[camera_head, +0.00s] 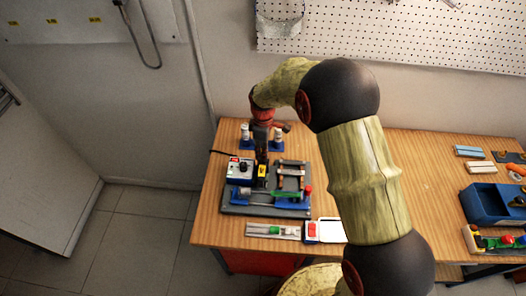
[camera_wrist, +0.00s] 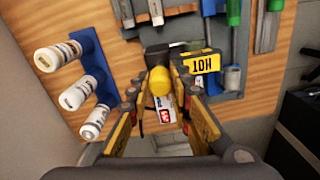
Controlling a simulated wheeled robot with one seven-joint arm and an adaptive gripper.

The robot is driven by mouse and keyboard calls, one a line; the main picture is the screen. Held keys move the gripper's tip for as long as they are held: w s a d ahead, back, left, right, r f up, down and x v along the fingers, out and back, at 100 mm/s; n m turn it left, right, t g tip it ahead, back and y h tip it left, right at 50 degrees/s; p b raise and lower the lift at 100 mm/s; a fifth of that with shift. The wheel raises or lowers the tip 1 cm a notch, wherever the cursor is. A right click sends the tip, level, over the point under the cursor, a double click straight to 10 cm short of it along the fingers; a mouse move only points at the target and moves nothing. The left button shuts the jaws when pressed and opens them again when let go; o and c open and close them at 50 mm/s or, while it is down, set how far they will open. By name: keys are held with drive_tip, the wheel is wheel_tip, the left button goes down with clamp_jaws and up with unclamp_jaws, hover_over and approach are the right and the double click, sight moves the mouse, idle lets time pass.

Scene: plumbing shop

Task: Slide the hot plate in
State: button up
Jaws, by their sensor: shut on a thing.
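The hot plate (camera_wrist: 203,63) is a yellow tag with black "HOT" lettering, upside down in the wrist view; in the head view it is a small yellow patch (camera_head: 262,171). My gripper (camera_head: 261,155) points down over the work board (camera_head: 238,208), beside a white control box (camera_head: 238,171). A round yellow knob (camera_wrist: 160,84) shows between the fingers. The fingers hide the tag's lower edge and its contact with anything beneath.
A blue rack (camera_wrist: 92,62) with several white bottles stands close by. Green-handled tools (camera_wrist: 234,12) lie across from it. A tray with a red part (camera_head: 312,231) is at the bench's front edge. A blue bin (camera_head: 487,205) stands far right. My arm covers the middle bench.

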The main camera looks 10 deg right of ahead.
sight(261, 173)
clamp_jaws()
drive_tip(key=s, duration=0.3)
drive_tip(key=s+a, duration=0.1)
drive_tip(key=s, duration=0.2)
drive_tip(key=shift+a, duration=0.15)
drive_tip(key=shift+s, duration=0.35)
drive_tip(key=o, duration=0.7)
unclamp_jaws()
drive_tip(key=shift+s+a, duration=0.1)
drive_tip(key=shift+s, duration=0.05)
drive_tip(key=shift+o, duration=0.5)
